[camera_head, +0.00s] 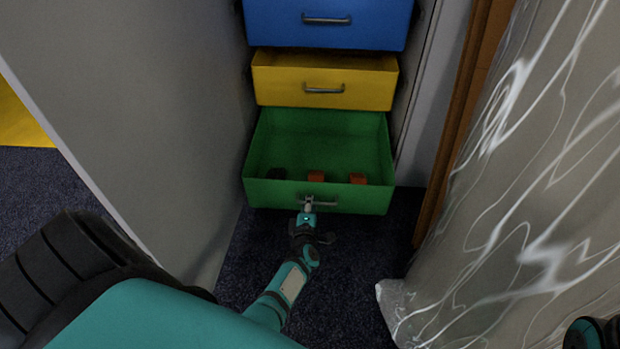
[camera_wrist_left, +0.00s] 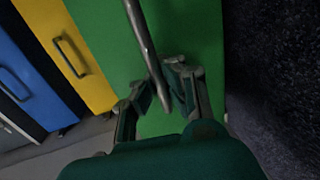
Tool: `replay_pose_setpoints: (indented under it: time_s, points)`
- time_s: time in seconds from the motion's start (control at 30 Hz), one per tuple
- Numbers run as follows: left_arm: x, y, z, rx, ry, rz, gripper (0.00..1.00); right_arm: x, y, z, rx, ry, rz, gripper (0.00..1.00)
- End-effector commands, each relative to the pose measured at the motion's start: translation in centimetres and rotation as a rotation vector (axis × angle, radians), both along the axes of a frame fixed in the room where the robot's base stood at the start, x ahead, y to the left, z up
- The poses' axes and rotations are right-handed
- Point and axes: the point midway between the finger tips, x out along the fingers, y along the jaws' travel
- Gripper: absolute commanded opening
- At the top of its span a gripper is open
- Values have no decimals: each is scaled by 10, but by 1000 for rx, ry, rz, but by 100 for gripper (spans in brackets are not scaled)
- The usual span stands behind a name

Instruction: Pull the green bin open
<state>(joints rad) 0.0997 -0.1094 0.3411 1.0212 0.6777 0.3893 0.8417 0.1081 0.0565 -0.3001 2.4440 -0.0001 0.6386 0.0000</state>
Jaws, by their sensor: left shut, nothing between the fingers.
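The green bin (camera_head: 320,198) is the lowest of the drawers in the head view. It stands well out, so its inside shows, with a dark item (camera_head: 276,173) and two orange-red blocks (camera_head: 316,176) on its floor. Its grey bar handle (camera_head: 325,204) is on the front face. My left gripper (camera_head: 308,204) is at the left part of this handle. In the left wrist view the handle (camera_wrist_left: 142,35) runs down to the fingers (camera_wrist_left: 162,92), over the green front. The gripper is shut; whether it touches the bar I cannot tell. My right gripper is not visible.
A yellow bin (camera_head: 280,85) and a blue bin (camera_head: 270,22) sit above, both less far out. A grey panel (camera_head: 150,110) stands at the left. A patterned cloth (camera_head: 520,220) hangs at the right. Dark carpet (camera_head: 360,260) lies clear before the green bin.

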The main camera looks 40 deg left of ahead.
Motion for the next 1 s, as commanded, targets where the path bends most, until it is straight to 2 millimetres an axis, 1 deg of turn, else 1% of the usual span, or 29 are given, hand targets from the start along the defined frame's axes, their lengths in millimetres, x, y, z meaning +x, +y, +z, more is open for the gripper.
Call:
replay_pose_setpoints:
  time_s: [0.4,0.47,0.67,0.7,1.0]
  points:
    - [-2,-1,0,0,-2,1,0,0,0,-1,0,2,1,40]
    - [-2,-1,0,0,-2,1,6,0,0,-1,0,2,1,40]
    - [-2,-1,0,0,-1,0,32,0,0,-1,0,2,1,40]
    - [-2,-1,0,0,-1,0,34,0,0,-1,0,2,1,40]
    - [-5,-3,0,-1,-1,0,34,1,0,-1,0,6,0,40]
